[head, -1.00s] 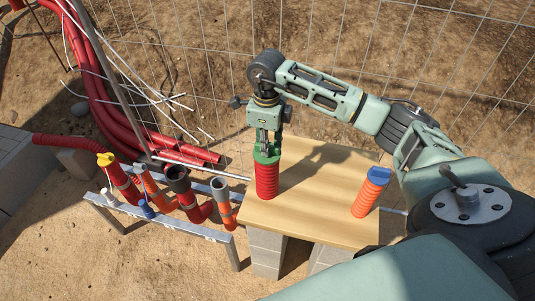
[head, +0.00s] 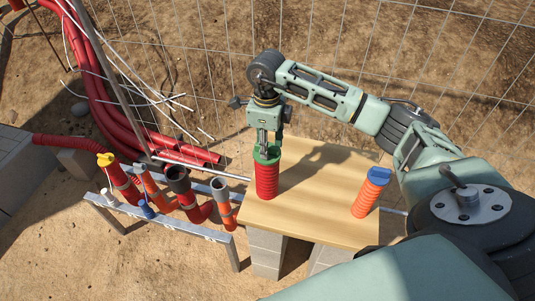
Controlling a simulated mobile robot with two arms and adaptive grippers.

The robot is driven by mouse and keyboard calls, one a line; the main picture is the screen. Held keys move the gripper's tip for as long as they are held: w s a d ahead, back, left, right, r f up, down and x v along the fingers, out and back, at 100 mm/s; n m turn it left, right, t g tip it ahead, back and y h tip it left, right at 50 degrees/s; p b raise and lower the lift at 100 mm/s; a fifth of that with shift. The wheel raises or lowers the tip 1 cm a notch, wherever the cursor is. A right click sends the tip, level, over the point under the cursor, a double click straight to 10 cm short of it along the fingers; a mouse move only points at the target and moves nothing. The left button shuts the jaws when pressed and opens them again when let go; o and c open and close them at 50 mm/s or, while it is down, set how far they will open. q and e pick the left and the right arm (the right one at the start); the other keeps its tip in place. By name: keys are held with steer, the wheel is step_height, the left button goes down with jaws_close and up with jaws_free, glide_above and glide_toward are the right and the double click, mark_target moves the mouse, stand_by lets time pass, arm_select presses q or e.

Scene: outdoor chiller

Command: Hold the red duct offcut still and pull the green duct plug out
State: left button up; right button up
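The red duct offcut (head: 267,182) is a ribbed tube standing upright near the left edge of the wooden board. The green duct plug (head: 266,157) sits at its top end. My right gripper (head: 268,147) points straight down, with its fingertips at the top of the green plug. The fingers partly hide the plug, and I cannot tell whether they grip it. My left gripper is not in view, and nothing is seen holding the red offcut.
An orange duct piece with a blue cap (head: 368,195) stands on the right of the wooden board (head: 310,212). A wire fence stands behind.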

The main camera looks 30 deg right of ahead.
steer(key=o, duration=0.5)
steer(key=shift+c, duration=0.2)
step_height(320, 180, up, 7)
steer(key=p, duration=0.4)
steer(key=shift+r, duration=0.1)
